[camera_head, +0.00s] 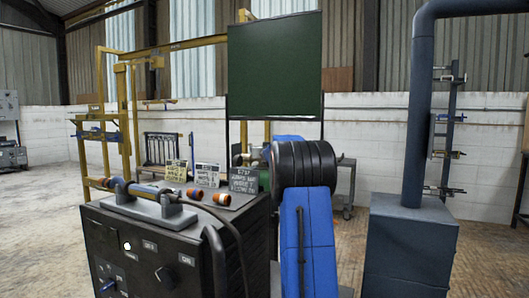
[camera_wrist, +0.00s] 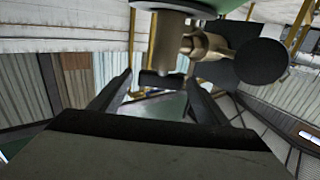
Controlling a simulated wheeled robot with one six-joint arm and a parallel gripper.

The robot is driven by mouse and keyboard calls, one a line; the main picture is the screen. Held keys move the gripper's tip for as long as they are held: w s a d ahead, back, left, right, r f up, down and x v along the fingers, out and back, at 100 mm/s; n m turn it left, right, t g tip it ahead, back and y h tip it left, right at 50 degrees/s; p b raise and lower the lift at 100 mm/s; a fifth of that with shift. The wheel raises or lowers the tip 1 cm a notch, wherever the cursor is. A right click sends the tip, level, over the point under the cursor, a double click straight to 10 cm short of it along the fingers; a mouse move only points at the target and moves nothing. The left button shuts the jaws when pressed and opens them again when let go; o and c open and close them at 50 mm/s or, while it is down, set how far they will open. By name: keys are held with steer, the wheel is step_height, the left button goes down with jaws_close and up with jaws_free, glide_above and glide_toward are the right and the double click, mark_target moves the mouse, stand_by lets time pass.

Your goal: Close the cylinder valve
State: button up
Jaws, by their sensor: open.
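In the wrist view the brass cylinder valve (camera_wrist: 172,42) hangs down from the top of the picture, with a brass side fitting (camera_wrist: 205,46) pointing right to a round black disc (camera_wrist: 262,62). A small dark knob (camera_wrist: 158,80) sits at the valve's lower end. A green surface, probably the cylinder (camera_wrist: 215,5), shows at the top edge. My gripper (camera_wrist: 159,85) is open, its two dark fingers on either side of the knob in the picture. I cannot tell whether they touch it. In the head view my blue arm hides my gripper and most of what is behind it.
A dark console (camera_head: 150,250) with a torch-like tool (camera_head: 150,195), small signs (camera_head: 243,180) and orange-ended pieces stands left of my arm. A green board (camera_head: 275,67) stands behind. A grey-blue cabinet with a pipe (camera_head: 410,245) stands to the right. Floor between is clear.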

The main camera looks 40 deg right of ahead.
steer(key=v, duration=1.7)
